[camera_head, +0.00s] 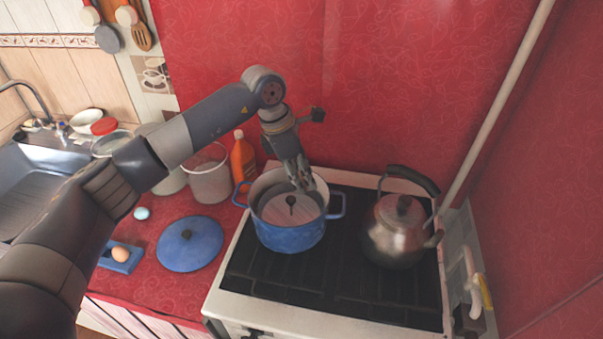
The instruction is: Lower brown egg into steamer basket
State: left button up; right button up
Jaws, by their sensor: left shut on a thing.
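My left gripper (303,184) reaches down over the right side of the blue pot (290,237), its fingers at about rim height. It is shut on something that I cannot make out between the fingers. A pale round steamer basket (274,208) with a dark upright centre knob (291,201) sits inside the pot. A brown egg (120,254) rests in a small blue holder (117,265) on the red counter at lower left, well away from the gripper. My right gripper is not in view.
A steel kettle (397,238) stands on the stove (318,290) right of the pot. On the red counter are a blue lid (190,244), a pale blue egg (141,213), a white pot (209,181) and an orange bottle (243,166). The front of the stove top is clear.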

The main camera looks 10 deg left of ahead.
pick_arm(q)
jog(key=shift+f, duration=0.1)
jog(key=shift+f+b, duration=2.35)
jog(key=shift+f, duration=0.15)
jog(key=shift+f+b, duration=0.35)
jog(key=shift+f, duration=0.1)
jog(key=shift+f, duration=0.1)
jog(key=o, duration=0.7)
jog(key=shift+o, duration=0.2)
